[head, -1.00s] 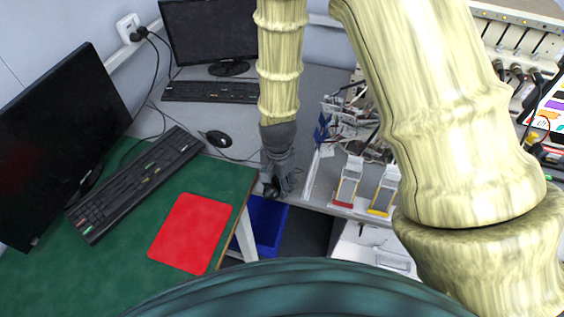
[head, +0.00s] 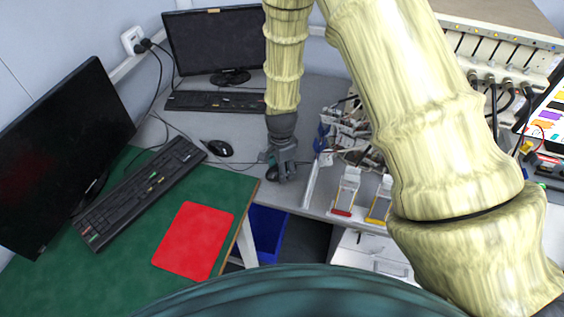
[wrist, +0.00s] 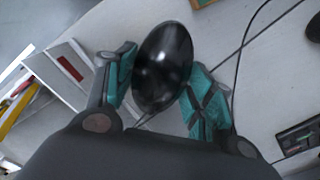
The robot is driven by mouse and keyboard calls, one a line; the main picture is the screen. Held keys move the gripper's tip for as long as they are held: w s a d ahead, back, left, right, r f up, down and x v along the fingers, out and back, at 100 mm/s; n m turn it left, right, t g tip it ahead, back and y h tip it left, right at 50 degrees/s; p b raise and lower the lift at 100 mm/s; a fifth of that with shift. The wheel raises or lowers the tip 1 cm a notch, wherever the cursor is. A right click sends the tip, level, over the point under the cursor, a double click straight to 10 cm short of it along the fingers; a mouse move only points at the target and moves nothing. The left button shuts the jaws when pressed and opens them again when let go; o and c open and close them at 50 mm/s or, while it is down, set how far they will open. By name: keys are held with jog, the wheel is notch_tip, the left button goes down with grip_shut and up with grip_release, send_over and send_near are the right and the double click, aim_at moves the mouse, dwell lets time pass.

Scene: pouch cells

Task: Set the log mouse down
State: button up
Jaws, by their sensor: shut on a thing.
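The log mouse, a glossy black computer mouse (wrist: 162,68), sits between my gripper's two fingers in the wrist view. My gripper (wrist: 160,88) is shut on its sides. I cannot tell whether the mouse touches the table. A second black mouse (head: 220,148) lies on the grey table, to the left of my gripper.
A black keyboard (head: 225,102) and monitor (head: 215,42) stand behind. A red mat (head: 193,240) lies on the green desk (head: 120,280) at left. Right of my gripper are pouch cell holders (head: 346,190) and tangled wires. A blue bin (head: 268,232) sits below the table edge.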

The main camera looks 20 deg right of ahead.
jog(key=w, duration=0.1)
jog(key=w+d, duration=0.1)
jog(key=w+p, duration=0.1)
jog(key=shift+w+d+f, duration=0.2)
jog(key=shift+w+d, duration=0.05)
jog(key=shift+w, duration=0.1)
jog(key=shift+f+p, duration=0.8)
jog(key=shift+f, duration=0.95)
jog(key=shift+f, duration=0.15)
jog(key=o, duration=1)
jog(key=shift+o, duration=0.2)
jog(key=shift+r, duration=0.2)
notch_tip(320, 180, up, 12)
jog(key=b, duration=0.4)
